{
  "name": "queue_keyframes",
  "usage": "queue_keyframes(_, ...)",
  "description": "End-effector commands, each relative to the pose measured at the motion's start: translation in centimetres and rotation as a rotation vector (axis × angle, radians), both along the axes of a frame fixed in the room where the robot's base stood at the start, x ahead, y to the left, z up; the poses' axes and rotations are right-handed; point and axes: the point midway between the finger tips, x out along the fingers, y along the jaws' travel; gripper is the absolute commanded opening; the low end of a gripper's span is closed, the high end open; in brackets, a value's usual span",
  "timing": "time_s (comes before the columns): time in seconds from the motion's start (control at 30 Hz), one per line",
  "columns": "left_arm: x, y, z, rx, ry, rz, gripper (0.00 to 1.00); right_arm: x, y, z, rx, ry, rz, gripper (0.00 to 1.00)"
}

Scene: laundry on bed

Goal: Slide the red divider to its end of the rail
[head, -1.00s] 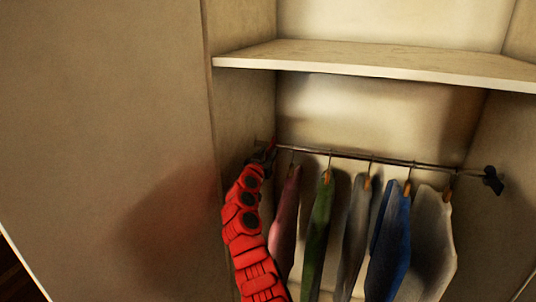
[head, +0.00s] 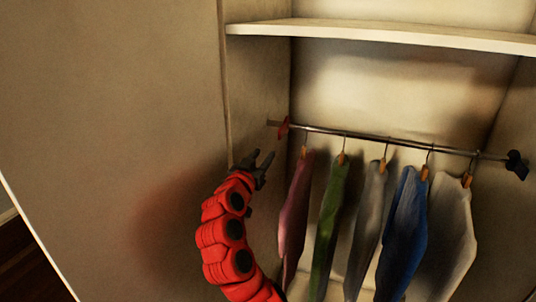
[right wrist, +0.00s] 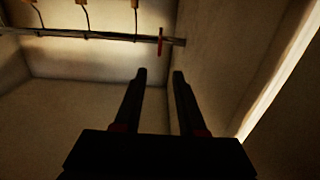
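The red divider (head: 284,128) is on the metal rail (head: 400,144), near the rail's left end in the head view, with a short stretch of rail showing past it. It also shows in the right wrist view (right wrist: 160,42), near the rail end on the right there. My right gripper (head: 263,156) is below and left of the divider, apart from it and from the rail. Its two dark fingers (right wrist: 159,74) are spread with nothing between them. My left gripper is out of view.
Several garments hang to the right of the divider, the nearest a pink one (head: 295,215), then a green one (head: 328,230). A black piece (head: 516,165) is at the rail's right end. A shelf (head: 400,34) runs above; the closet's side wall (head: 258,95) is left.

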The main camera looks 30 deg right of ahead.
Motion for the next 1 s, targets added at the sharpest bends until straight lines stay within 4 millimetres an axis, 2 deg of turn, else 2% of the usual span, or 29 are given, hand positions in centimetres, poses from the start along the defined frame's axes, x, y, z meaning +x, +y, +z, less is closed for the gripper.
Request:
queue_keyframes(0.37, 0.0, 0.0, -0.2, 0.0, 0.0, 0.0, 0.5, -0.5, 0.6, 0.1, 0.0, -0.001, 0.001, 0.4)
queue_keyframes(0.47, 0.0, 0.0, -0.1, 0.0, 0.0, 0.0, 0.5, -0.4, 0.4, -0.1, 0.007, 0.001, 0.004, 0.24)
queue_keyframes(0.57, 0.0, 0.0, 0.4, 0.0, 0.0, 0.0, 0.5, 0.4, -1.1, -1.4, 0.063, 0.01, 0.032, 0.06)
queue_keyframes(0.6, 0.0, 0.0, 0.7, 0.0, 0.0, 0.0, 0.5, 1.0, -2.1, -2.4, 0.107, 0.015, 0.055, 0.0)
queue_keyframes(0.7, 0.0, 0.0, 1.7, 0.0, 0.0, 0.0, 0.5, 2.3, -5.1, -5.5, 0.276, 0.005, 0.135, 0.0)
queue_keyframes(0.83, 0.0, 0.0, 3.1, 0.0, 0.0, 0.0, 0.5, 2.6, -8.5, -9.0, 0.584, -0.077, 0.255, 0.0)
queue_keyframes(0.9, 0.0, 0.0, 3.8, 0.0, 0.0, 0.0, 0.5, 2.1, -9.7, -9.5, 0.752, -0.155, 0.314, 0.0)
queue_keyframes(1.0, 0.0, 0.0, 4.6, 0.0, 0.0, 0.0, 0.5, 0.6, -11.3, -8.4, 0.977, -0.295, 0.393, 0.0)
